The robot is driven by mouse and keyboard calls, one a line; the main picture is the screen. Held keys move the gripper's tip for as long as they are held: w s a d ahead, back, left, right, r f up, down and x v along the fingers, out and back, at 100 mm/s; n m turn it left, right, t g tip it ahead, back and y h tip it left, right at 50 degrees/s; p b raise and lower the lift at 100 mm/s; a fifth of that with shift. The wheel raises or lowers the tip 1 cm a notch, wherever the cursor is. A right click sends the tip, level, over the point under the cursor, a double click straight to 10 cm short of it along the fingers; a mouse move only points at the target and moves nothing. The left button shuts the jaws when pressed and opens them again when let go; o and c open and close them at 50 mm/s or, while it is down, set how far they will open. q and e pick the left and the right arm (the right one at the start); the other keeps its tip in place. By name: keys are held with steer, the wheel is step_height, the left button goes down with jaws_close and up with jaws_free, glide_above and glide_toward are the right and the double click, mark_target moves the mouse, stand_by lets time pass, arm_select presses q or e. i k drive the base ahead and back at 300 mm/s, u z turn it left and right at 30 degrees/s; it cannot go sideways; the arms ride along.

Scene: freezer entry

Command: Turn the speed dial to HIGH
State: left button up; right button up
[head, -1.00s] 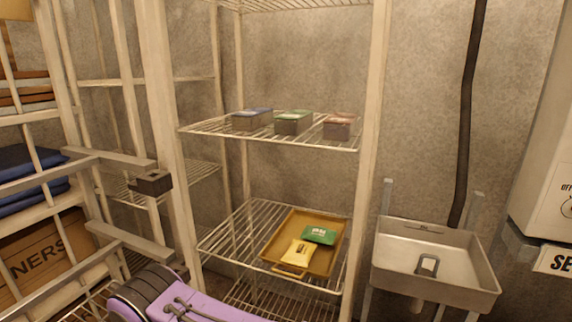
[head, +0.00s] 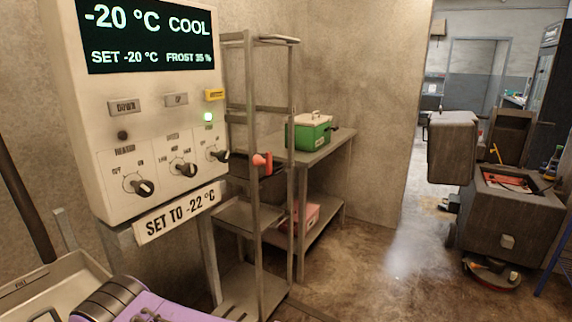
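Three black-handled dials sit in a row below the buttons. The left one is the heater dial (head: 138,186). The middle dial (head: 184,169) has small blurred marks that look like low, med and high, so it seems to be the speed dial. I cannot read its setting surely. The right dial (head: 219,156) has an unreadable label. Neither gripper shows; a purple part of my arm is at the bottom left.
A sign (head: 178,214) under the box reads SET TO -22 °C. A narrow rack (head: 256,250) and a table (head: 335,150) with a green box (head: 309,132) stand to the right. Open floor leads to a grey machine (head: 508,215).

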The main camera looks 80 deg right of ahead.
mark_target(189, 170)
steer(key=z, duration=1.8)
steer(key=k, duration=0.6)
steer(key=z, duration=0.9)
steer(key=i, duration=1.3)
steer(key=u, duration=0.5)
